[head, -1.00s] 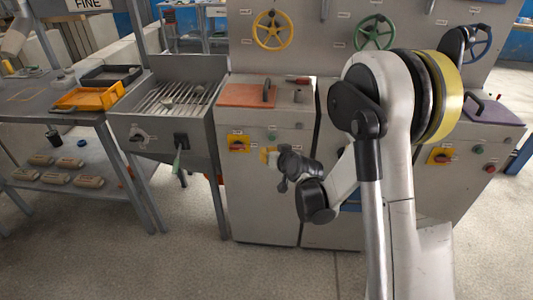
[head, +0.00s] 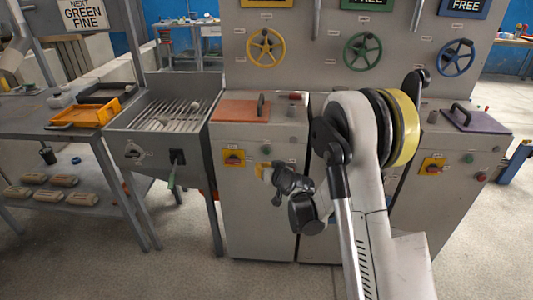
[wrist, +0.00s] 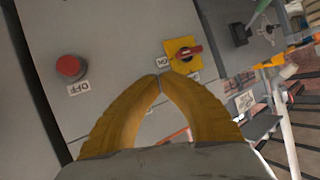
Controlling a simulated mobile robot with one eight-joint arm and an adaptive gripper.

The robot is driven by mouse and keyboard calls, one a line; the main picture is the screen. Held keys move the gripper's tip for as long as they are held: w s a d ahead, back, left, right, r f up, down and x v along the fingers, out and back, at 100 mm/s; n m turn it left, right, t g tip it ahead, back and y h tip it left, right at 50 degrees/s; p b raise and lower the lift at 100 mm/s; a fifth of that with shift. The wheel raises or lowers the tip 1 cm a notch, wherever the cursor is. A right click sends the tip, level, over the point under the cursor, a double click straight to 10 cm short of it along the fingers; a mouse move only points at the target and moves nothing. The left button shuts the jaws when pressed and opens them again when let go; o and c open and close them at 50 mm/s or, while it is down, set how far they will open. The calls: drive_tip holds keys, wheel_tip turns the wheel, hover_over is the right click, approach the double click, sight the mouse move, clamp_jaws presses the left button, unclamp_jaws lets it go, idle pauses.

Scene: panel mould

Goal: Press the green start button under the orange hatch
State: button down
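The orange hatch (head: 240,111) lies on top of a grey cabinet in the head view, with a dark handle. On the cabinet front below it is a small green button (head: 266,149), right of a yellow plate with a red rotary switch (head: 234,157). My gripper (head: 262,172) is in front of this panel, just below the green button in the picture. In the wrist view its two yellow fingers (wrist: 158,78) meet at the tips with nothing visible between them. The tips lie beside an ON label (wrist: 163,62); the green button is not visible there. Contact cannot be told.
A red button (wrist: 70,67) with an OFF label is on the same panel in the wrist view. A grated metal trough (head: 165,120) stands left of the cabinet. A similar cabinet with a purple hatch (head: 476,119) stands to the right. The floor in front is clear.

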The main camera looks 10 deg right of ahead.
drive_tip(key=shift+w+d, duration=0.25)
drive_tip(key=shift+w, duration=0.55)
drive_tip(key=shift+w+d, duration=0.25)
drive_tip(key=shift+w, duration=0.5)
drive_tip(key=shift+w+d, duration=0.25)
drive_tip(key=shift+w, duration=0.55)
drive_tip(key=shift+w, duration=0.1)
drive_tip(key=shift+w+d, duration=0.15)
drive_tip(key=shift+w, duration=0.15)
drive_tip(key=shift+w+d, duration=0.15)
drive_tip(key=shift+w, duration=0.3)
drive_tip(key=shift+s, duration=0.1)
idle(0.5)
drive_tip(key=shift+s+a, duration=0.3)
drive_tip(key=shift+s, duration=0.45)
drive_tip(key=s, duration=0.1)
drive_tip(key=s+a, duration=0.1)
drive_tip(key=s, duration=0.2)
drive_tip(key=shift+s+a, duration=0.25)
drive_tip(key=shift+s, duration=0.15)
